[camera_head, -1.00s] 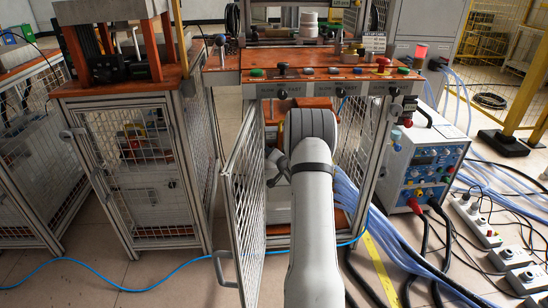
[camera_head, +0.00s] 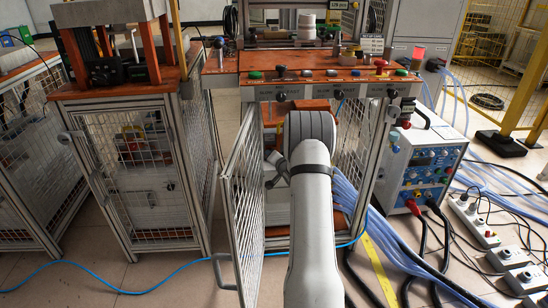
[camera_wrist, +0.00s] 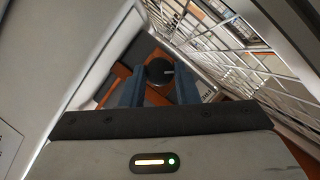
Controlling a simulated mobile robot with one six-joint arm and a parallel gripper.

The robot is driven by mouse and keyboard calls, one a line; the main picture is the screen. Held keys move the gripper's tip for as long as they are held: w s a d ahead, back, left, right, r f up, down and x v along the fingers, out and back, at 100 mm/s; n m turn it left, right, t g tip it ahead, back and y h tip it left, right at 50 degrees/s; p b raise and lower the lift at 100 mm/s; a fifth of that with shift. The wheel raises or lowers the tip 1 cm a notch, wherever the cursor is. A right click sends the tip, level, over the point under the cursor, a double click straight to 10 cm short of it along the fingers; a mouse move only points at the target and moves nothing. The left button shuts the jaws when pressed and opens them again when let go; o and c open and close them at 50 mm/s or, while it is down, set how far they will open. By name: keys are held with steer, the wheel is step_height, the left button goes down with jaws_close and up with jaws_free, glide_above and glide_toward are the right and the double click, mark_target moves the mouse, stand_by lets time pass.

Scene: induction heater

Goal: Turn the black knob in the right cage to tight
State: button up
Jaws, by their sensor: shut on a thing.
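The right cage (camera_head: 232,205) stands in the middle of the head view with its mesh door swung open at the left. My arm reaches through the opening, and its own links hide the gripper and the knob there. In the wrist view, my gripper (camera_wrist: 160,88) shows two dark blue fingers, one on each side of the round black knob (camera_wrist: 159,69). The fingers are shut on the knob. A small light mark shows on the knob's right side. The exact turn of the knob is hard to tell.
Wire mesh (camera_wrist: 235,50) runs close on the right of the wrist view, with a pale panel (camera_wrist: 45,60) at the left. Outside, a blue-and-white power unit (camera_head: 430,165) and pale blue hoses (camera_head: 365,215) stand at the right. Another cage (camera_head: 140,170) stands at the left.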

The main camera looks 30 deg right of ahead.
steer(key=shift+s+d, duration=0.1)
steer(key=m+t+p, duration=0.1)
steer(key=m+p, duration=0.1)
steer(key=shift+f+m+y, duration=0.15)
steer(key=shift+m+y, duration=0.15)
steer(key=shift+y, duration=0.1)
steer(key=m+t, duration=0.1)
steer(key=m, duration=0.2)
steer(key=shift+f+m+t+y+p, duration=0.3)
steer(key=shift+m+t+p, duration=0.1)
steer(key=m, duration=0.1)
steer(key=m+t+b, duration=0.1)
steer(key=m, duration=0.1)
steer(key=m+t, duration=0.1)
steer(key=m, duration=0.1)
steer(key=shift+f+h, duration=0.25)
steer(key=shift+h, duration=0.15)
steer(key=m+t+h+b, duration=0.1)
steer(key=m, duration=0.4)
steer(key=shift+b, duration=0.4)
steer(key=shift+m+h, duration=0.4)
steer(key=o, duration=1)
steer(key=shift+r, duration=0.1)
steer(key=shift+c, duration=0.2)
